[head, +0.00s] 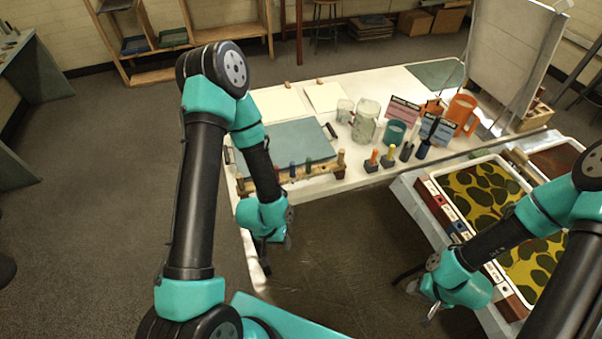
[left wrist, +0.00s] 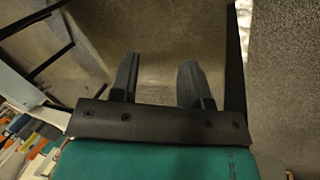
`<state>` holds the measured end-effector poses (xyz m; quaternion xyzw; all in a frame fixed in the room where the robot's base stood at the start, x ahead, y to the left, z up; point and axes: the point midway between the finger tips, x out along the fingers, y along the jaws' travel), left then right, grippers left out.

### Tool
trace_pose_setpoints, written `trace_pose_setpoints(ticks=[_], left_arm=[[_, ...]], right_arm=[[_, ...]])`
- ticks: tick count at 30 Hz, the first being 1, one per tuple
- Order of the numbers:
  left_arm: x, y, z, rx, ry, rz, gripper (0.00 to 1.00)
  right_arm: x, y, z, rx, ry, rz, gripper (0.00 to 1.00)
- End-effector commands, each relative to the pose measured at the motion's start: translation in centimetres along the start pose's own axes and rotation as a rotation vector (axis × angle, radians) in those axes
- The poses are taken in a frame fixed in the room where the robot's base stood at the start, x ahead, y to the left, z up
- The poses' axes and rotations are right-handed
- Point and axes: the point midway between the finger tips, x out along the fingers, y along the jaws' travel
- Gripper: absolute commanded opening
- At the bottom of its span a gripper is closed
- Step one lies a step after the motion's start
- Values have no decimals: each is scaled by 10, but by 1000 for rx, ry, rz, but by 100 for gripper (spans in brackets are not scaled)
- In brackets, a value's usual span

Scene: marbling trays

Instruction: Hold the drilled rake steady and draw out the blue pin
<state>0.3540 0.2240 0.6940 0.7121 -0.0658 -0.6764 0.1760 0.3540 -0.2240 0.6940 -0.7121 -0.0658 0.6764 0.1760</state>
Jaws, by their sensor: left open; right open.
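The drilled rake looks to be the light wooden bar (head: 325,170) along the near left edge of the white table, with several coloured pins standing in it. A blue pin (head: 292,169) stands upright in it; a green one is to its right. My left arm hides part of the bar's left half. My left gripper (head: 279,243) hangs below and in front of the bar, apart from it; its two fingers (left wrist: 160,80) are open and empty over the floor. My right gripper (head: 424,308) is open and empty, low beside the marbling trays, well right of the bar.
A blue-grey board (head: 285,143) lies behind the bar. Jars (head: 366,120), an orange mug (head: 460,112), label cards and several droppers (head: 389,156) stand to its right. A yellow-and-green marbling tray (head: 486,165) is at right. Open floor (head: 345,235) lies between the arms.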

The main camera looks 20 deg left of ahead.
Motion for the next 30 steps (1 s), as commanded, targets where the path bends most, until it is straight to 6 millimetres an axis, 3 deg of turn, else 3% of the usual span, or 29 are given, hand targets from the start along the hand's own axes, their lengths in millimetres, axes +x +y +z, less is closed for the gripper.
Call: trace_pose_setpoints(ticks=[8,11,19,26,30], left_arm=[[0,0,0,0,0,0,43],[0,1,-1,-1,5,-1,50],[-11,27,-26,-37,187,-57,50],[-47,64,-56,-90,518,-183,50],[-80,85,-65,-109,727,-276,50]], right_arm=[[0,0,0,0,0,0,43],[0,0,0,0,0,0,43],[0,0,0,0,0,0,43],[0,0,0,0,0,0,43],[0,0,0,0,0,0,43]])
